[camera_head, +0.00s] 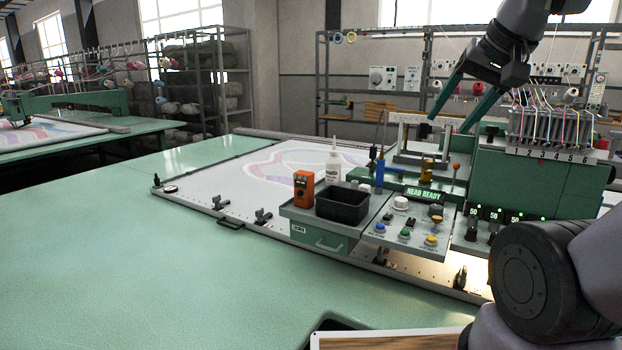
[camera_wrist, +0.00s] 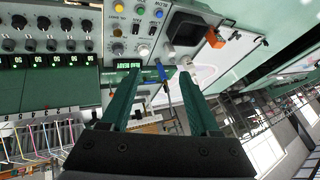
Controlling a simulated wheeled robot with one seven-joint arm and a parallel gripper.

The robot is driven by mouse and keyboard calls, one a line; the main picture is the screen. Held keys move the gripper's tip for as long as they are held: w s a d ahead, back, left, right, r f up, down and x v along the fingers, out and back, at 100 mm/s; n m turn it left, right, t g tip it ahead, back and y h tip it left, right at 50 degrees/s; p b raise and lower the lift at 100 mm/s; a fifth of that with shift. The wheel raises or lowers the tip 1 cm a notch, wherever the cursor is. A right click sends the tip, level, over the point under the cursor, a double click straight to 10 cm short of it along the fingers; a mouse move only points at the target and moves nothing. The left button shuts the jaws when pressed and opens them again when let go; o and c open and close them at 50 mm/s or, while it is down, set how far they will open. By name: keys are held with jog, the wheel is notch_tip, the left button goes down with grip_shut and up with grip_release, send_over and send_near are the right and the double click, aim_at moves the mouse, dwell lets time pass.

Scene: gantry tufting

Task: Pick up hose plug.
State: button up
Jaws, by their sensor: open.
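No part is labelled as the hose plug. A small blue upright piece (camera_head: 379,173) stands beside the control panel, and a brass-coloured fitting (camera_head: 427,171) stands to its right; I cannot tell which, if either, is the plug. My gripper (camera_head: 447,125) is open and empty, with two green fingers pointing down, above and to the right of both pieces in the head view. In the wrist view, the blue piece (camera_wrist: 162,73) shows between the fingertips of my gripper (camera_wrist: 160,76), apparently beyond them and not touched.
A black bin (camera_head: 342,205), an orange device (camera_head: 303,190) and a white bottle (camera_head: 333,164) stand left of the control panel (camera_head: 408,228). The green machine head (camera_head: 540,168) with its threads is close on the right. The green table (camera_head: 150,255) is clear at left.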

jog(key=w+r+n+g, duration=0.2)
jog(key=w+r+n, duration=0.4)
jog(key=w, duration=0.8)
jog(key=n+g+h, duration=0.1)
jog(key=n+g, duration=0.3)
jog(key=n, duration=0.6)
send_over(373, 148)
jog(key=d, duration=0.1)
notch_tip(373, 148, down, 14)
jog(key=f, duration=0.7)
jog(key=w+f, duration=0.1)
jog(key=f, duration=0.3)
jog(key=shift+a+f, duration=0.25)
jog(key=shift+a, duration=0.05)
grip_shut()
